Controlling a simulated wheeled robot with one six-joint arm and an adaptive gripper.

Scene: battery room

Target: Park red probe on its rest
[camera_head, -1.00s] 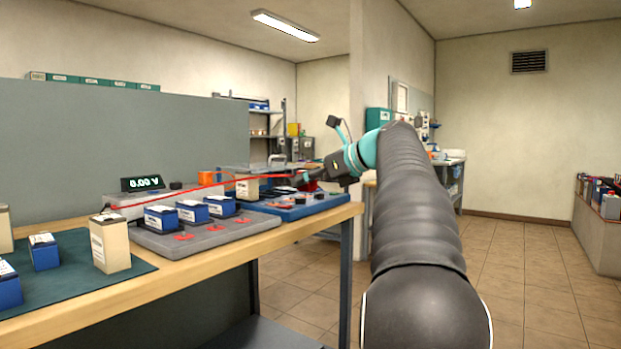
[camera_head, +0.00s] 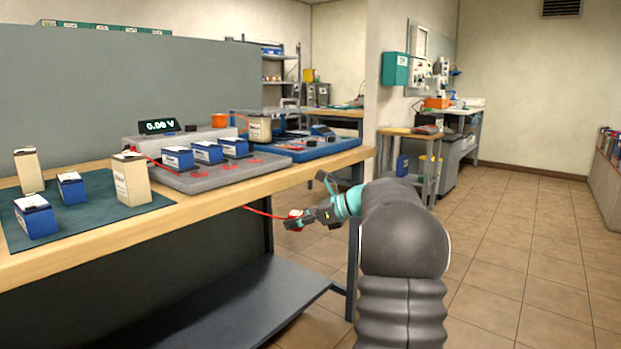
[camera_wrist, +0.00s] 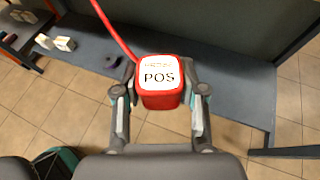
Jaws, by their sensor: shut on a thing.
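The red probe (camera_wrist: 160,97), a red block with a white top label reading "POS", sits between the two fingers of my gripper (camera_wrist: 160,105) in the wrist view. My gripper (camera_head: 297,220) is shut on it, and the probe (camera_head: 293,222) shows small and red at the fingertips in the head view. Both are in front of the bench, below its top edge. A red cable (camera_wrist: 112,30) runs from the probe up and away. The tester (camera_head: 160,141) with a display reading about 0.00 V stands on the bench. I cannot make out the probe's rest.
The wooden bench (camera_head: 90,246) carries a grey tray (camera_head: 210,178) with several blue batteries, a blue tray (camera_head: 320,149) and a dark green mat (camera_head: 95,232) with more batteries. A lower shelf (camera_head: 220,310) lies under the bench. The tiled floor at right is clear.

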